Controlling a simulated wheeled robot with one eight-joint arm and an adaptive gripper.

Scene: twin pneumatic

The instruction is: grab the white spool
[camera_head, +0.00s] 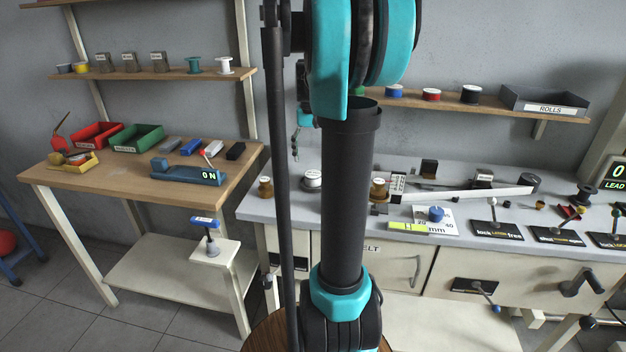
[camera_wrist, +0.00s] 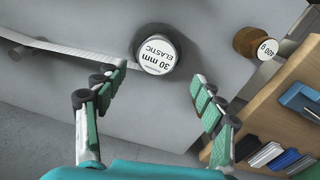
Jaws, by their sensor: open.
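A white spool (camera_head: 225,66) stands upright on the left wall shelf, beside a teal spool (camera_head: 194,65). A second pale roll (camera_head: 312,179) stands on the grey bench. In the wrist view a roll with a white round top marked "30 mm ELASTIC" (camera_wrist: 157,50) sits on a grey surface; it appears to be that bench roll. My gripper (camera_wrist: 158,80) is open and empty, its fingers spread to either side below this roll in the picture, not visibly touching it. In the head view my gripper's fingers (camera_head: 296,143) show only partly, behind my arm.
A pale strip (camera_wrist: 75,52) runs left of the roll. The wooden table (camera_head: 110,182) holds bins and tools. My arm hides part of the bench.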

